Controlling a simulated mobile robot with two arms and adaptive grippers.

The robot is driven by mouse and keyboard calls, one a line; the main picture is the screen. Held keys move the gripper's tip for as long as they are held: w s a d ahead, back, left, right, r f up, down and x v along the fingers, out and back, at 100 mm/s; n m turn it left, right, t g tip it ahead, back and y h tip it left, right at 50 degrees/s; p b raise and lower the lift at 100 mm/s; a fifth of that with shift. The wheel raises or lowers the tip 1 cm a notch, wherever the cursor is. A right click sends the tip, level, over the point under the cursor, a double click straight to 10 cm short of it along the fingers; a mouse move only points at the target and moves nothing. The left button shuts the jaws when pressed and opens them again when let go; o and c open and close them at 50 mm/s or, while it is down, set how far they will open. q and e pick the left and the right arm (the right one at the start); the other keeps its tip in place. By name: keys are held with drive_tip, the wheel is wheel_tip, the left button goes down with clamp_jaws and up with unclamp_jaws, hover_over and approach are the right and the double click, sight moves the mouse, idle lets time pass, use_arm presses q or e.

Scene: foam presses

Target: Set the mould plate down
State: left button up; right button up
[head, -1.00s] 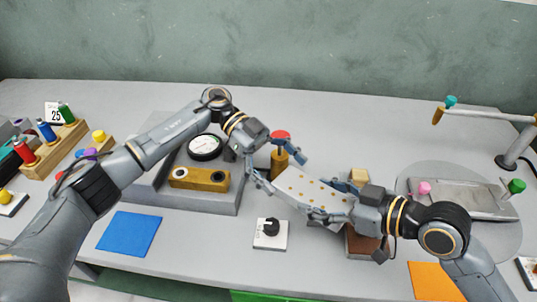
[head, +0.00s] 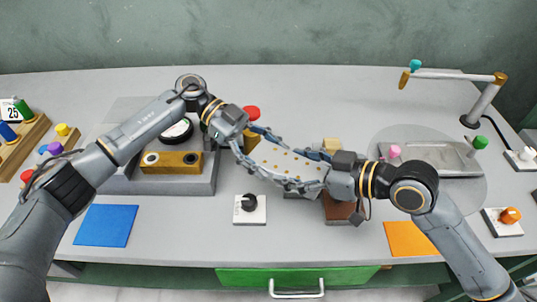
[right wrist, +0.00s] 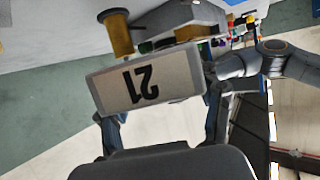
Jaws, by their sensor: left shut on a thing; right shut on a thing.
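The mould plate (head: 288,163) is a pale slab with rows of brass-coloured dots, seen in the middle of the head view. My left gripper (head: 254,146) is shut on its left end and my right gripper (head: 318,174) on its right end. The plate looks held above the bench, sloping a little in the picture; its exact height cannot be told. In the right wrist view a pale face of the plate (right wrist: 115,95) shows the number 21 upside down, between the fingers of my right gripper (right wrist: 160,112).
A grey press base (head: 200,183) with a brass block (head: 172,162) and a dial (head: 177,130) stands left. A black knob box (head: 250,212) and a brown block (head: 338,210) lie in front. Blue (head: 106,225) and orange (head: 411,239) mats flank them.

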drive_tip(key=o, duration=1.5)
drive_tip(key=shift+s+a+r, duration=0.15)
drive_tip(key=shift+s+a, duration=0.05)
drive_tip(key=o, duration=0.3)
drive_tip(key=shift+d, duration=0.1)
